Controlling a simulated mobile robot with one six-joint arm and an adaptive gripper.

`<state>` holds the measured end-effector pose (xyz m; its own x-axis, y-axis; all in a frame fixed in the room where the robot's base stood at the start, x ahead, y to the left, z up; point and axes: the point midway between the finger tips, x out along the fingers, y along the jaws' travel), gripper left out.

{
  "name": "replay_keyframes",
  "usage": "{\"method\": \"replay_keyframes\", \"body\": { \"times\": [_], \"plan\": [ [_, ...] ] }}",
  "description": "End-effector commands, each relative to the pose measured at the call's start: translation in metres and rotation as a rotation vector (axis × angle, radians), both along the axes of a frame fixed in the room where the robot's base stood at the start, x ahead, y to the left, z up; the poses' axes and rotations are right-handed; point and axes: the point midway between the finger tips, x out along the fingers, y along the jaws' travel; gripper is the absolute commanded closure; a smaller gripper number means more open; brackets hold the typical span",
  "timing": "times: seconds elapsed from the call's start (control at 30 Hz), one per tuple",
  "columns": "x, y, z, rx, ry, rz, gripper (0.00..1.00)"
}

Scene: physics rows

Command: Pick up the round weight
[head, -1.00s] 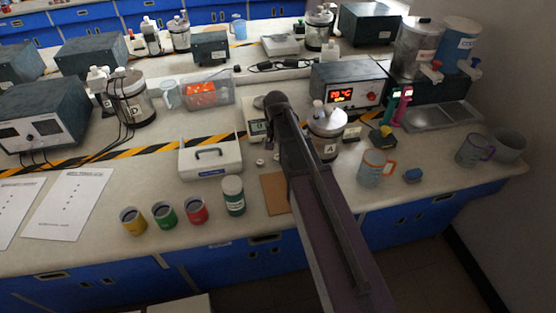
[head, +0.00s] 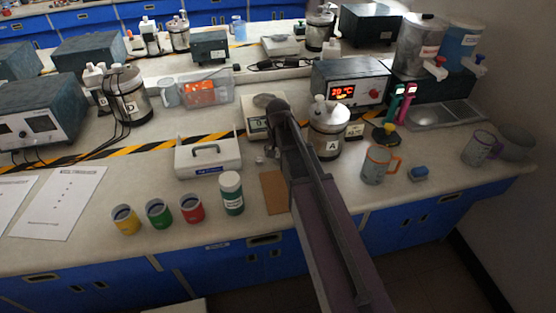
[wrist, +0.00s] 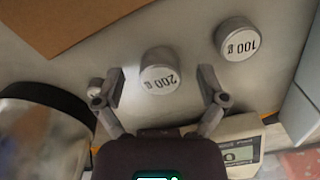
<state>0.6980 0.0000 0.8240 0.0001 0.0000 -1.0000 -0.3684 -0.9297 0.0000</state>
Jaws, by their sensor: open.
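Two round grey metal weights stand on the bench in the wrist view. The one marked 200 g (wrist: 160,72) lies between the fingertips of my gripper (wrist: 161,84), with a gap on both sides. The one marked 100 g (wrist: 236,40) is apart, beyond the right finger. A small shiny round piece (wrist: 96,85) shows beside the left finger; I cannot tell what it is. My gripper is open and empty. In the head view my arm hides the gripper and most of this spot; a small weight (head: 260,160) shows left of the arm.
A scale (wrist: 240,152) stands close by my right finger. A brown board (wrist: 75,18) lies at upper left in the wrist view. Canister A (head: 327,135) stands right of my arm.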

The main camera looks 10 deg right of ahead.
Motion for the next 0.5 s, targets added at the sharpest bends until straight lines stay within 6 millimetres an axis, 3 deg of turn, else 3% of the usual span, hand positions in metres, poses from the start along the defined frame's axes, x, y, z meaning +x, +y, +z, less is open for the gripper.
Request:
{"method": "replay_keyframes", "body": {
  "times": [0.5],
  "plan": [
    [0.0,0.0,0.0003,0.0,0.0,0.0,0.09]
  ]
}}
